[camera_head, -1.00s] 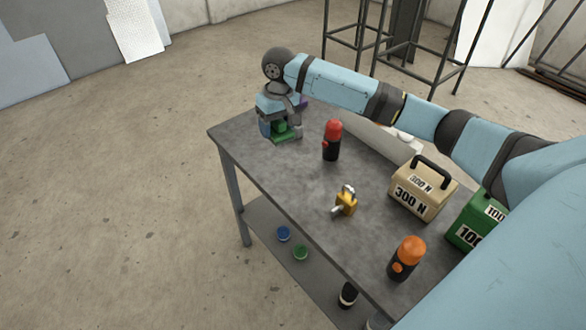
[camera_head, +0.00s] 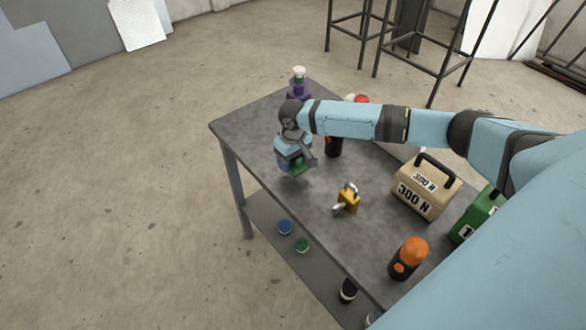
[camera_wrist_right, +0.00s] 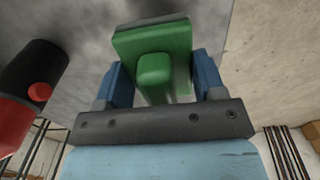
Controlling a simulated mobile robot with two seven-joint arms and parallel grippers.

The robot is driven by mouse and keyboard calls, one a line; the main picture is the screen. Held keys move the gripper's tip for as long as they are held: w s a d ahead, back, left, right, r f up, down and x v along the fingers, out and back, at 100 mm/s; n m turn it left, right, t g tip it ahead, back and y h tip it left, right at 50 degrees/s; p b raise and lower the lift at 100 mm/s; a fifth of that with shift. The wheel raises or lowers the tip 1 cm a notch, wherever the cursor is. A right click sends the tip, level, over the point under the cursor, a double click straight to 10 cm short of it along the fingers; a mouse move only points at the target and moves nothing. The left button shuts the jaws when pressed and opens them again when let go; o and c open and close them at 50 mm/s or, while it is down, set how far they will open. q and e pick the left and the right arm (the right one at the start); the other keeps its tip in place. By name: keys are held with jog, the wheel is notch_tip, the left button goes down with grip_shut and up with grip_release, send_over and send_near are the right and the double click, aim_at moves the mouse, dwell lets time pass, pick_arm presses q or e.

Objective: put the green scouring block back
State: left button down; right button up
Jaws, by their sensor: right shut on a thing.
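The green scouring block (camera_wrist_right: 150,42) has a green body with a raised grip and a greyish layer along one edge. My right gripper (camera_head: 296,168) is shut on it, with a blue finger on each side of the grip in the right wrist view (camera_wrist_right: 162,80). In the head view the green block (camera_head: 299,166) shows only partly beneath the gripper, over the left part of the grey table. I cannot tell whether it touches the tabletop. My left gripper is not in view.
The grey table (camera_head: 240,124) carries a purple stand with a white top (camera_head: 299,87) at the far corner.

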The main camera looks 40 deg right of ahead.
aim_at(293, 169)
notch_tip(293, 169, down, 5)
jog(key=shift+r, duration=0.1)
jog(key=o, duration=1)
jog(key=shift+c, duration=0.2)
notch_tip(293, 169, up, 12)
jog(key=shift+r+b, duration=0.1)
jog(key=shift+b, duration=0.3)
jog(key=shift+s, duration=0.1)
